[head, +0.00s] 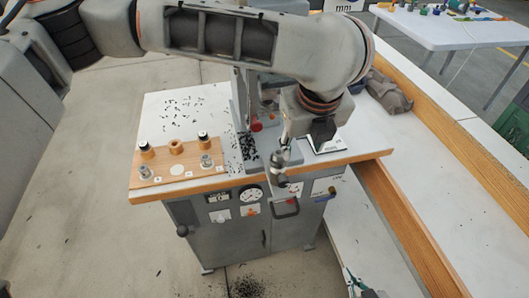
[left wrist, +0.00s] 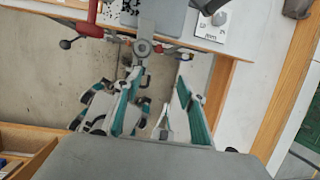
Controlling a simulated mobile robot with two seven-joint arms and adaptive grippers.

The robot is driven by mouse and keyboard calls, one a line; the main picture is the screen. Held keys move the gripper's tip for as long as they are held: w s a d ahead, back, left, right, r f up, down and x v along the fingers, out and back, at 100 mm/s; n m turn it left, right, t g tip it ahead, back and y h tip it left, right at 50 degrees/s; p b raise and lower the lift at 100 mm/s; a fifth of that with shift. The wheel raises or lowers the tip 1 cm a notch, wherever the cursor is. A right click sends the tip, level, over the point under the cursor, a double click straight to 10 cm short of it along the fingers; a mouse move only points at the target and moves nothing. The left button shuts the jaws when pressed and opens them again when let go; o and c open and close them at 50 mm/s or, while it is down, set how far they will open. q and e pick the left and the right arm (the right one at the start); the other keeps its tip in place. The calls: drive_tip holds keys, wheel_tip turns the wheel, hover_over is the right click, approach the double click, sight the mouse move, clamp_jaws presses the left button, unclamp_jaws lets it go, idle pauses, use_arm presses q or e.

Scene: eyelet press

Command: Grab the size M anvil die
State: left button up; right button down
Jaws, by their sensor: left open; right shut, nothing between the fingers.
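A wooden die board (head: 168,181) lies on the left of the bench. It holds black-topped, copper-coloured and silver pieces; the middle spot of its front row is a bare pale disc (head: 177,170). A grey ring-shaped part, perhaps the anvil die, shows in the left wrist view (left wrist: 143,47) near the tip of one finger; its size marking cannot be read. My left gripper (head: 282,161) is at the bench's front edge by the press, and its fingers stand apart in the left wrist view (left wrist: 160,76). My right gripper (head: 357,284) is low at the bottom edge, partly cut off.
The press stands on the grey cabinet bench, partly hidden by my left arm. Black scraps (head: 246,146) litter its base. A white card (head: 327,140) and a grey cloth (head: 388,91) lie to the right. A long white worktop with wooden edges (head: 405,220) borders the right side.

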sight(279, 152)
use_arm(q)
drive_tip(key=shift+y, duration=0.6)
drive_tip(key=w+a+f, duration=0.1)
drive_tip(key=f, duration=0.1)
drive_tip(key=w+a+f, duration=0.1)
drive_tip(key=a, duration=0.1)
drive_tip(key=w+a+f, duration=0.1)
drive_tip(key=f, duration=0.1)
drive_tip(key=shift+w+a+f, duration=0.2)
drive_tip(key=shift+a+f, duration=0.1)
drive_tip(key=shift+a, duration=0.1)
drive_tip(key=shift+t, duration=0.3)
clamp_jaws()
